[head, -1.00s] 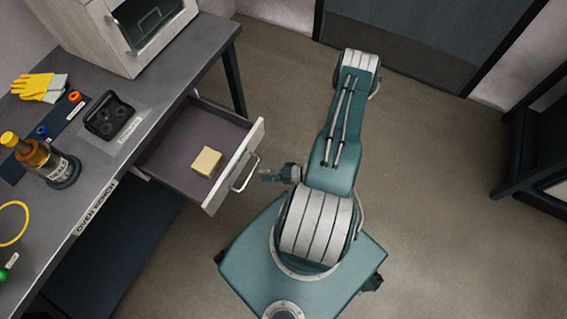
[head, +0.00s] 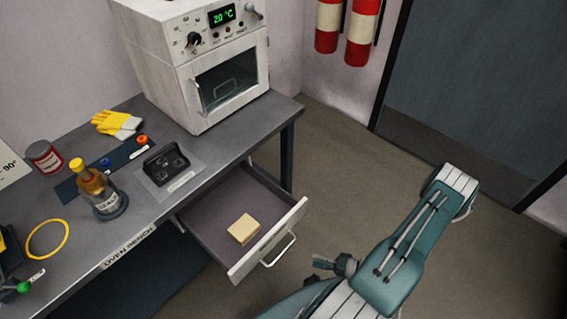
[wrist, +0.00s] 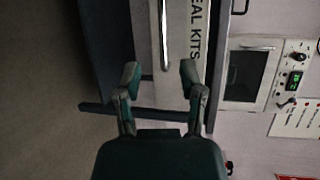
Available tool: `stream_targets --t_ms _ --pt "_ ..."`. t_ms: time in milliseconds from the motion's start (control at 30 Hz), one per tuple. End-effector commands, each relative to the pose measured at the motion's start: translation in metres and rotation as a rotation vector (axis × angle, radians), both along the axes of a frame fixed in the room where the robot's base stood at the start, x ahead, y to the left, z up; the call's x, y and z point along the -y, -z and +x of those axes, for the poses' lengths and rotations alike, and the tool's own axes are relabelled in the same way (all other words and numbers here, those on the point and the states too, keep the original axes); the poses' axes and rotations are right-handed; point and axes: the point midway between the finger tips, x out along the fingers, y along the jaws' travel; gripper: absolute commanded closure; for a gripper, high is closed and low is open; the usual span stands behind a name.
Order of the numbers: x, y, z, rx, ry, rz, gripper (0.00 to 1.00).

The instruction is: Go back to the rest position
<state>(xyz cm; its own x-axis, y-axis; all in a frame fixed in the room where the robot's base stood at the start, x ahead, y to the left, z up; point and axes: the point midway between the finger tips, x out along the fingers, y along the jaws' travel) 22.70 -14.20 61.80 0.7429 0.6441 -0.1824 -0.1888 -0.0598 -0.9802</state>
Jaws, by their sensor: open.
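My gripper (wrist: 160,80) is open and empty in the wrist view, its two fingers spread apart. Behind it is a drawer front lettered "EAL KITS" (wrist: 192,35), with its metal handle seen between the fingers. In the head view my gripper (head: 322,264) is small and dark, to the right of the open drawer (head: 205,235) and apart from its handle (head: 283,250). My teal arm is folded over my body at the lower right. A pale yellow block (head: 243,229) lies inside the drawer.
The oven bench (head: 150,220) holds a white oven (head: 200,70) reading 20 °C, a bottle (head: 97,190), yellow gloves (head: 117,123), a black device (head: 165,163) and a yellow ring (head: 47,238). Fire extinguishers (head: 362,30) hang on the back wall. Floor (head: 350,170) is clear before the door.

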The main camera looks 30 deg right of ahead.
Motion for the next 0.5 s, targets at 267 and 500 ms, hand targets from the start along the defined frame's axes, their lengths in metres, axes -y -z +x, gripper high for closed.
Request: stream_targets --t_ms 267,500 --pt "0.008 -0.019 0.008 -0.019 -0.076 -0.023 0.49" --pt "0.019 -0.079 0.034 -0.101 -0.304 -0.103 0.49"
